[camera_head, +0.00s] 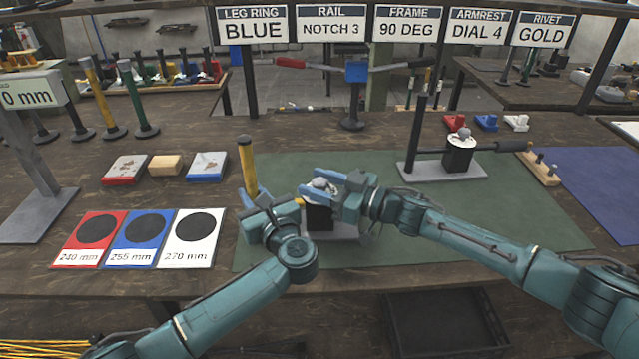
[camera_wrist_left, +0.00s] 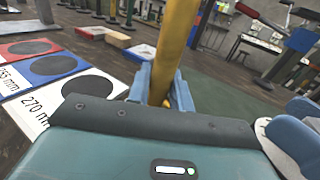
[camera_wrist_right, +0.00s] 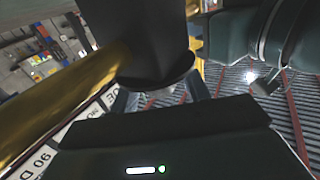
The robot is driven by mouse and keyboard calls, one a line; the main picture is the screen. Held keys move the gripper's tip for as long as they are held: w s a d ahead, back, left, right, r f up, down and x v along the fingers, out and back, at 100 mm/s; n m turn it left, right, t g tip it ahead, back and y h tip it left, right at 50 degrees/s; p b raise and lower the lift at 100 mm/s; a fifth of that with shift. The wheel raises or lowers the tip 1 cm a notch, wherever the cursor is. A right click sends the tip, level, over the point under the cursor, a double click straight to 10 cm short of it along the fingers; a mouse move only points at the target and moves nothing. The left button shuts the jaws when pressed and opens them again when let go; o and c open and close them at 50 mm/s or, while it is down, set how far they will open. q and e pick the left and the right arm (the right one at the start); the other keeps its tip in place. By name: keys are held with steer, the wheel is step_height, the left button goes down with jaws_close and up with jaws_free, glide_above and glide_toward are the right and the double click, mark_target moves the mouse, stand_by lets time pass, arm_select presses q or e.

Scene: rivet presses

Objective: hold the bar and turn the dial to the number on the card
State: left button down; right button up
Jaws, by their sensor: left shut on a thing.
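A yellow bar (camera_head: 247,163) with a dark top end stands near upright at the left edge of the green mat. My left gripper (camera_head: 252,197) is shut on its lower part; the left wrist view shows the bar (camera_wrist_left: 176,45) between the fingers. A black block (camera_head: 319,217) with a grey round knob (camera_head: 320,183) on top stands to the right. My right gripper (camera_head: 322,187) is at the knob, its fingers apart on either side; contact cannot be told. Numbers on the dial are hidden. The card "ARMREST DIAL 4" (camera_head: 477,27) hangs at the back.
Red, blue and white length cards (camera_head: 145,238) lie at the left. Small red, wooden and blue blocks (camera_head: 165,165) lie behind them. A press with a lever (camera_head: 459,155) stands at the right of the green mat (camera_head: 510,205). Several posts stand at the back left.

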steer(key=c, duration=0.8)
steer(key=shift+m+t+h, duration=0.5)
steer(key=shift+m+t, duration=0.1)
steer(key=shift+t, duration=0.3)
steer(key=shift+c, duration=0.2)
steer(key=shift+s+a+r+m+t+h, duration=0.1)
steer(key=shift+a+m+t+h, duration=0.05)
steer(key=shift+m+t+h, duration=0.95)
steer(key=shift+s+a+m+t+h, duration=0.1)
steer(key=shift+a+m+t+h, duration=0.05)
steer(key=shift+m+t+h, duration=0.9)
steer(key=shift+w+r+m+t+h, duration=0.1)
steer(key=shift+m+t+h, duration=0.45)
steer(key=shift+t+h, duration=0.25)
steer(key=shift+d+m+t+h, duration=0.25)
steer(key=shift+m+h, duration=0.15)
steer(key=shift+h, duration=0.15)
steer(key=o, duration=1)
steer(key=shift+w, duration=0.1)
steer(key=shift+c, duration=0.2)
steer(key=shift+d, duration=0.1)
